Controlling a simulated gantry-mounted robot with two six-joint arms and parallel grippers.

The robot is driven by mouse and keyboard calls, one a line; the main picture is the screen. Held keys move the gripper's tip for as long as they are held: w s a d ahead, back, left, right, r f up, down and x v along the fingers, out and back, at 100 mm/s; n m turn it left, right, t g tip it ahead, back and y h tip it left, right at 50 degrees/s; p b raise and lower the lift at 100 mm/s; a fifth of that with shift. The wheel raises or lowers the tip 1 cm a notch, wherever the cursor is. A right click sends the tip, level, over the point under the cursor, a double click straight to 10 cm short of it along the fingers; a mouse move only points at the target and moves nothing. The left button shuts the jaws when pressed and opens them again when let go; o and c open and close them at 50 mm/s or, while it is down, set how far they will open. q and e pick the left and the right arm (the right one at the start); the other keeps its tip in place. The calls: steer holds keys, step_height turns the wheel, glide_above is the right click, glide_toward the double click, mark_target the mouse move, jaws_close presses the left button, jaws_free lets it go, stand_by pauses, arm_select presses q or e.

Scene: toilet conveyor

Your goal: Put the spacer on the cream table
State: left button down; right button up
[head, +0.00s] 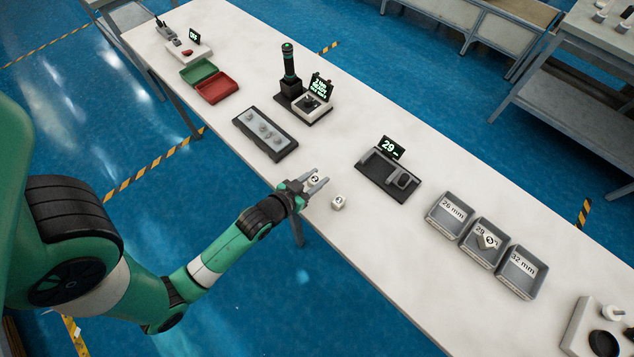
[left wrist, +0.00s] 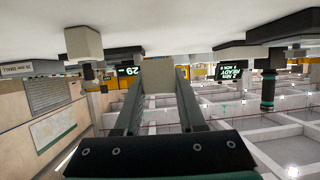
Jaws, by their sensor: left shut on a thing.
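My left gripper (head: 316,186) is over the near edge of the long cream table (head: 330,140). It is shut on a small pale spacer (head: 313,178) with a dark mark on its top. In the left wrist view, which is upside down, the spacer (left wrist: 157,76) sits between the two fingers. I cannot tell whether it touches the tabletop. A second pale spacer (head: 338,202) stands on the table just right of the gripper. A third spacer (head: 488,241) lies tilted in the 29 mm bin (head: 474,255). My right gripper is not in view.
A gauge reading 29 (head: 388,176) stands beyond the spacers. Bins marked 26 mm (head: 436,229) and 32 mm (head: 511,285) flank the 29 mm bin. A dark tray (head: 257,143) with several round parts lies up-left. Open tabletop lies between tray and gauge.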

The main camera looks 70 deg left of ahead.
mark_target(317, 180)
arm_select(q)
steer(key=f, duration=0.2)
steer(key=a+f+b, duration=0.1)
steer(key=shift+w+f, duration=0.2)
steer(key=shift+w, duration=0.15)
steer(key=shift+f, duration=0.4)
steer(key=c, duration=0.5)
jaws_free()
steer(key=shift+f+b, duration=0.25)
steer(key=shift+b, duration=0.2)
steer(key=p+v, duration=0.2)
steer(key=v, duration=0.9)
steer(key=shift+s+d+r, duration=0.2)
steer(key=shift+r, duration=0.1)
